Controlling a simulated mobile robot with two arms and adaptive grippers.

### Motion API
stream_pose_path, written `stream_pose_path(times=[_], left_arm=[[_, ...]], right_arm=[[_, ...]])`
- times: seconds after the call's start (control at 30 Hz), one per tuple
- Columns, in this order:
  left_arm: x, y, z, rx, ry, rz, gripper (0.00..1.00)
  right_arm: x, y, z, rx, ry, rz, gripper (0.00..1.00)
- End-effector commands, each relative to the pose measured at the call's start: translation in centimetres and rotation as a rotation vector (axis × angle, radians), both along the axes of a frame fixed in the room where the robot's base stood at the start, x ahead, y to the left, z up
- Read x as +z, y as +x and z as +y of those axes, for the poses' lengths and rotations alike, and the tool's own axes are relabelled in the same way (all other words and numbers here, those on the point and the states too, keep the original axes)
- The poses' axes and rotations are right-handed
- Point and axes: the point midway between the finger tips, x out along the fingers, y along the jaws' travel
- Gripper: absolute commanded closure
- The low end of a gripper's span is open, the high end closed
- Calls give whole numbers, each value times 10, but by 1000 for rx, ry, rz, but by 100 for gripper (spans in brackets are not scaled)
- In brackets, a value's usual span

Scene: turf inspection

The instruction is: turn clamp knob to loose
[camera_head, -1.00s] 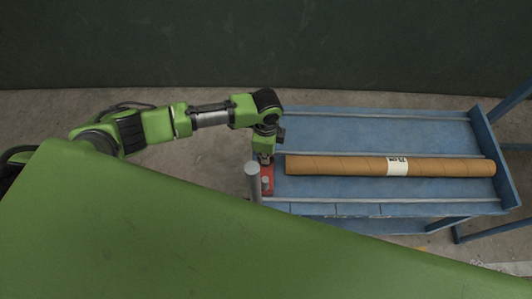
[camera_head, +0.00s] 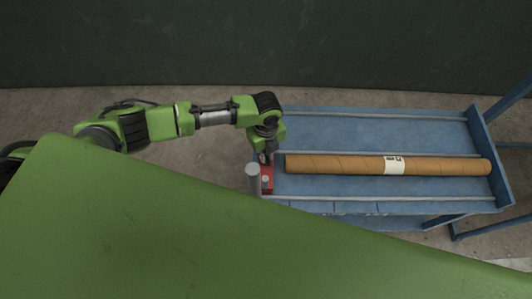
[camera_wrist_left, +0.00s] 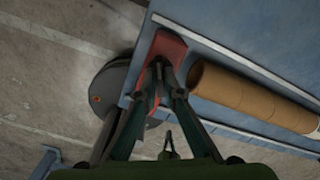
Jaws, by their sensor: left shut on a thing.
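The red clamp (camera_head: 267,180) sits at the left end of the blue cart, beside a grey upright post (camera_head: 253,180). It also shows in the left wrist view (camera_wrist_left: 166,46). My left gripper (camera_head: 266,158) reaches down onto the clamp from above. In the left wrist view its two fingers (camera_wrist_left: 158,72) close together at the red clamp. The part they grip, likely the clamp knob, is hidden between the fingertips, so its turn position cannot be told. My right gripper is not in view.
A brown cardboard tube (camera_head: 350,165) with a white label lies along the blue cart (camera_head: 400,130), just right of the clamp. It also shows in the left wrist view (camera_wrist_left: 240,92). A round grey base (camera_wrist_left: 110,88) stands on the floor beside the cart.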

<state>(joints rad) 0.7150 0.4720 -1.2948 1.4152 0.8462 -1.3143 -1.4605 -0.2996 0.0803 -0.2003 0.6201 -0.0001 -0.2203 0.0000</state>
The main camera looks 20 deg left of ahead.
Motion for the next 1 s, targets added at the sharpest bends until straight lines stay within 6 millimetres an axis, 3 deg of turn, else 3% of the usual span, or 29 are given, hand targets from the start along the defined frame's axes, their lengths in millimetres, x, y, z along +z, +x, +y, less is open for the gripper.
stream_pose_path(times=[0.7,1.0], left_arm=[[1,1,-1,-672,-1,-2,100],[1,1,0,-882,-1,-2,100]], right_arm=[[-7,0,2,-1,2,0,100],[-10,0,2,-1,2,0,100]])
